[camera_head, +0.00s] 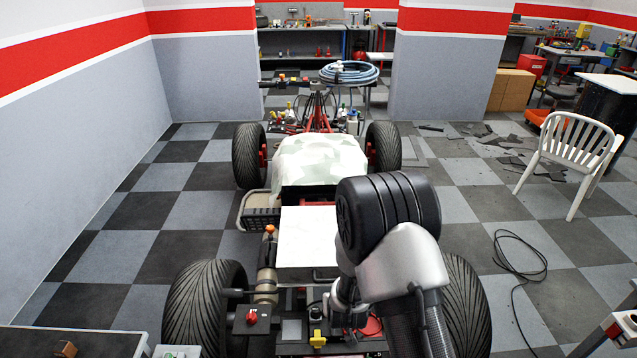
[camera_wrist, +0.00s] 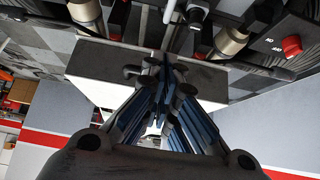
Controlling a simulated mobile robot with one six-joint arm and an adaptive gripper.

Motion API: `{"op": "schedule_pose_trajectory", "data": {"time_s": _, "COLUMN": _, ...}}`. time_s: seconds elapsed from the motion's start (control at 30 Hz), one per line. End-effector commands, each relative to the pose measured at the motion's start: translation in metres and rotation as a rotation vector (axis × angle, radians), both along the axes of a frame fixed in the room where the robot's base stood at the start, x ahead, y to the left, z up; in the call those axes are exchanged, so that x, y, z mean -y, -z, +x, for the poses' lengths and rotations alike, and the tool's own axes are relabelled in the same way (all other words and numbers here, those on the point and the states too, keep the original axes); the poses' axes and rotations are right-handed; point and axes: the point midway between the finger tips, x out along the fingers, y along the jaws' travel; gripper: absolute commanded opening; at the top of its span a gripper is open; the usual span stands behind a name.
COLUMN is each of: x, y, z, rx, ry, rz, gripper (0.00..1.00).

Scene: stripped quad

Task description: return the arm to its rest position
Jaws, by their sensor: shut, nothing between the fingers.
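My arm (camera_head: 400,265) rises at the lower right of the head view, over the right side of a stripped quad (camera_head: 318,172). Its black and silver joints are bent above the quad. My gripper (camera_wrist: 164,75) shows in the wrist view, its dark fingers with blue inner faces drawn together and nothing held. In the head view the arm hides most of the gripper. The quad's white panel (camera_head: 305,235) lies left of the arm and also shows behind the fingers in the wrist view (camera_wrist: 95,75).
The quad has large tyres (camera_head: 205,310) and a pale cloth (camera_head: 320,158) over its middle. A blue coiled hose (camera_head: 349,73) lies at the far end. A white chair (camera_head: 570,155) and a black cable (camera_head: 522,262) are on the right. Checkered floor is clear at left.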

Motion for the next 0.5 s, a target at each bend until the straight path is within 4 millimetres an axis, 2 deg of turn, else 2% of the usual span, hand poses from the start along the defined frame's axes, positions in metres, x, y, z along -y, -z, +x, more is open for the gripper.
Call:
{"op": "schedule_pose_trajectory", "data": {"time_s": 0.13, "x": 0.002, "y": -0.056, "z": 0.003, "rx": -0.008, "ry": -0.002, "rz": 0.022, "gripper": 0.0}}
{"op": "schedule_pose_trajectory", "data": {"time_s": 0.23, "x": 0.005, "y": -0.098, "z": -0.005, "rx": -0.029, "ry": -0.007, "rz": 0.036, "gripper": 0.0}}
{"op": "schedule_pose_trajectory", "data": {"time_s": 0.37, "x": 0.01, "y": -0.149, "z": -0.023, "rx": -0.056, "ry": -0.015, "rz": 0.048, "gripper": 0.0}}
{"op": "schedule_pose_trajectory", "data": {"time_s": 0.5, "x": 0.018, "y": -0.2, "z": -0.05, "rx": -0.083, "ry": -0.021, "rz": 0.054, "gripper": 0.0}}
